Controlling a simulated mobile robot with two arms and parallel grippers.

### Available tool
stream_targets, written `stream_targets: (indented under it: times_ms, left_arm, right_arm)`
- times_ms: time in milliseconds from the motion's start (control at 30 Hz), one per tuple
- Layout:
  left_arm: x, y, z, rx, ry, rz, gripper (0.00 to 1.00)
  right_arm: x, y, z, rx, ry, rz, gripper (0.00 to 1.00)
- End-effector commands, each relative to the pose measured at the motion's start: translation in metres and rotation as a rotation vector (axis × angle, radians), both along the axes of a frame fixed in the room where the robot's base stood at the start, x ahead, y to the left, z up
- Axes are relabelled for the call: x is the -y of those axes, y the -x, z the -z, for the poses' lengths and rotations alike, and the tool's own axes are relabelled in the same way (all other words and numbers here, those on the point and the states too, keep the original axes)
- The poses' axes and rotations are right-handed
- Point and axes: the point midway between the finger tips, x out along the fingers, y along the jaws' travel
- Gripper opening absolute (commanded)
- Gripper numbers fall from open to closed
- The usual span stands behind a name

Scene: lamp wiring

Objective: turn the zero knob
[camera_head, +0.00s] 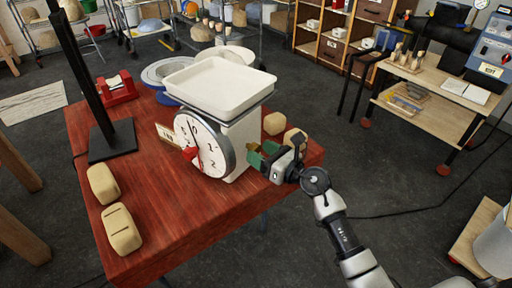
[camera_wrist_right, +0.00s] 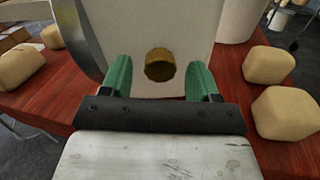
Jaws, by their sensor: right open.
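A white kitchen scale (camera_head: 238,140) with a round dial (camera_head: 203,143) and a flat tray (camera_head: 218,82) stands on the red wooden table. A brass zero knob (camera_wrist_right: 160,65) sticks out of the scale's side in the right wrist view. My right gripper (camera_wrist_right: 160,78) is open, with one green finger on each side of the knob. The fingers look apart from the knob; whether they touch the scale cannot be told. In the head view my right gripper (camera_head: 258,156) is beside the scale's right side. My left gripper is not in view.
Several tan blocks lie on the red table (camera_head: 175,210), two at the front left (camera_head: 121,229) and others beside my right gripper (camera_wrist_right: 288,112). A black stand (camera_head: 110,140) rises at the left. The table's front middle is clear.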

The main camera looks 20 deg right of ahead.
Motion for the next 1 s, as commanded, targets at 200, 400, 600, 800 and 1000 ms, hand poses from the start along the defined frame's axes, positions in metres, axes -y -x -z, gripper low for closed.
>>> stream_targets:
  times_ms: [200, 400, 600, 800, 1000]
  left_arm:
    - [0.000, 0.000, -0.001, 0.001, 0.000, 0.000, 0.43]
    - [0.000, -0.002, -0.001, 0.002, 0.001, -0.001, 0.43]
    - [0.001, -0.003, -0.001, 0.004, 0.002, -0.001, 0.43]
    - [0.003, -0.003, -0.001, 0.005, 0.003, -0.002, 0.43]
    - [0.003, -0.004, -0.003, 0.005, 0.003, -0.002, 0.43]
  right_arm:
    - [-0.011, -0.017, 0.000, 0.000, -0.001, 0.001, 0.61]
    - [-0.012, -0.019, 0.001, -0.001, -0.001, 0.001, 0.61]
    - [-0.012, -0.019, 0.001, -0.001, -0.001, 0.001, 0.47]
    - [-0.012, -0.019, 0.001, -0.001, -0.001, 0.001, 0.17]
    - [-0.012, -0.019, 0.000, -0.005, -0.006, 0.002, 0.12]
